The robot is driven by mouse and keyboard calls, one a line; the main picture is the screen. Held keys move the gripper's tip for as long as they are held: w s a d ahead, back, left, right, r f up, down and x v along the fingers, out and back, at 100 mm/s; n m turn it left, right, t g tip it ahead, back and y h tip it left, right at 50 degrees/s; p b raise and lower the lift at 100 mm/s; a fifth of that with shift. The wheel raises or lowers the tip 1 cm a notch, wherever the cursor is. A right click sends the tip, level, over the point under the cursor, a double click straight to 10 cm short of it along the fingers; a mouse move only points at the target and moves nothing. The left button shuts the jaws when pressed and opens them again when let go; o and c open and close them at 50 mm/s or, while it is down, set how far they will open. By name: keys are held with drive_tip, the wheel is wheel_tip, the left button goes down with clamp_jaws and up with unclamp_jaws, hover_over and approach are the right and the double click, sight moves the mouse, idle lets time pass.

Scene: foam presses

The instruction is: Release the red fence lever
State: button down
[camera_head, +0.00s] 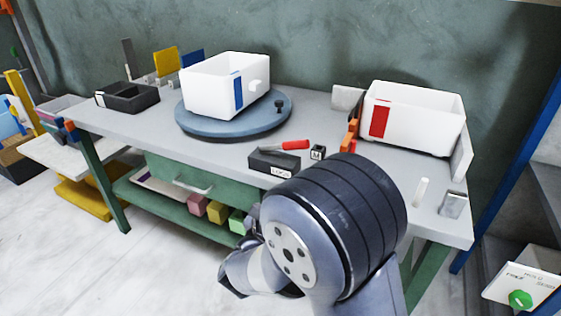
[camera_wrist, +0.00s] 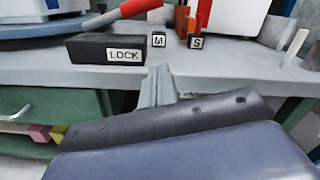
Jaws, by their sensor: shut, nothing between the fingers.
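A lever with a red handle (camera_head: 296,145) and a grey shaft lies low over a black block (camera_head: 262,164) marked LOCK, near the table's front edge. In the wrist view the red handle (camera_wrist: 139,8) points up and right, and the LOCK block (camera_wrist: 85,49) is left of my fingers. My gripper (camera_wrist: 160,74) is shut and empty, just in front of the table edge, below and right of the block and apart from it. In the head view my wrist hides the fingers. Small cubes marked M (camera_wrist: 158,40) and S (camera_wrist: 195,41) stand right of the block.
A white bin with a blue label (camera_head: 215,92) sits on a round blue turntable (camera_head: 205,128). Another with a red label (camera_head: 430,120) stands right, beside orange-red parts (camera_head: 351,134). A black tray (camera_head: 128,98) is at left. The table front (camera_head: 165,146) is clear.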

sight(284, 146)
drive_tip(key=shift+a, duration=0.2)
drive_tip(key=shift+w, duration=0.15)
drive_tip(key=x, duration=0.8)
drive_tip(key=shift+w+d+b, duration=0.25)
drive_tip(key=shift+w+b, duration=0.05)
drive_tip(key=shift+w+d+r, duration=0.15)
drive_tip(key=shift+w+r, duration=0.1)
drive_tip(key=shift+w, duration=0.45)
drive_tip(key=shift+w+a+r, duration=0.1)
drive_tip(key=shift+a+r, duration=0.1)
drive_tip(key=shift+r, duration=0.4)
drive_tip(key=shift+w+a+r, duration=0.1)
drive_tip(key=shift+a+r, duration=0.1)
drive_tip(key=shift+r, duration=0.4)
drive_tip(key=shift+w+a+r, duration=0.1)
drive_tip(key=shift+w+r, duration=0.1)
drive_tip(key=shift+r, duration=0.3)
drive_tip(key=shift+r+p, duration=0.1)
drive_tip(key=shift+p, duration=0.25)
